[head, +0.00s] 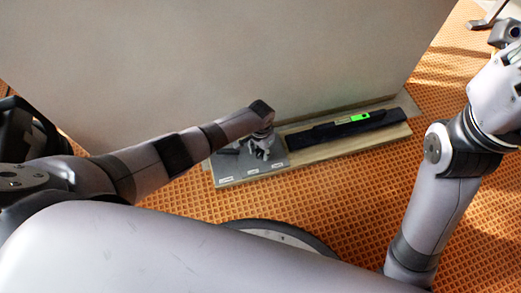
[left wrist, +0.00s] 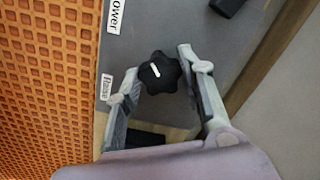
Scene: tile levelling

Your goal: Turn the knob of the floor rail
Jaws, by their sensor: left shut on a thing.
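The floor rail (head: 350,145) lies on the orange floor along the foot of a pale wall, with a grey panel (head: 230,172) at its left end. In the left wrist view, a black lobed knob (left wrist: 158,73) with a white pointer line stands on this panel. My left gripper (head: 262,152) reaches down to the panel. The knob is hidden in the head view. My right gripper (head: 490,20) is partly cut off at the top right, far from the rail.
A black bar with a lit green display (head: 360,117) lies along the rail's right part. White labels mark the panel, including "Power" (left wrist: 115,14) and "Raise" (left wrist: 104,86). A dark block (left wrist: 228,5) stands beyond the knob. The pale wall (head: 220,60) rises right behind the rail.

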